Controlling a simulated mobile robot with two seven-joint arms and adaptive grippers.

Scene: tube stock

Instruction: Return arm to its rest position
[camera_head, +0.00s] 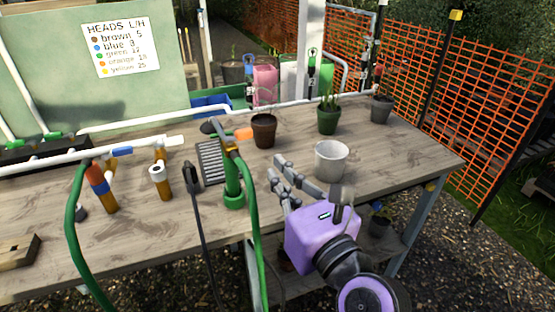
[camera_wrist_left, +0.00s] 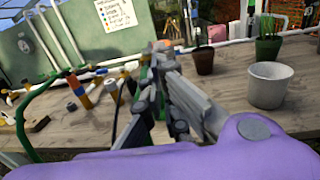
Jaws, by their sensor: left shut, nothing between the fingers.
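My left gripper (camera_head: 277,172) has a purple body and grey fingers. In the head view it hangs over the front edge of the wooden table (camera_head: 430,150), with its fingers pointing towards the back of the table. It is shut and holds nothing. Its fingers show in the left wrist view (camera_wrist_left: 160,50), close together above the table. In the head view, a white pot (camera_head: 331,161) stands just beyond and to the right of the fingers, apart from them in the picture. My right gripper is in neither view.
A green hose stand (camera_head: 233,180) with hoses is left of the gripper. A brown pot (camera_head: 264,132) and green plant pot (camera_head: 328,117) stand behind. Pipe pieces (camera_head: 157,182) are at left. Orange mesh fence (camera_head: 480,120) is at right. The table's right end has bare room.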

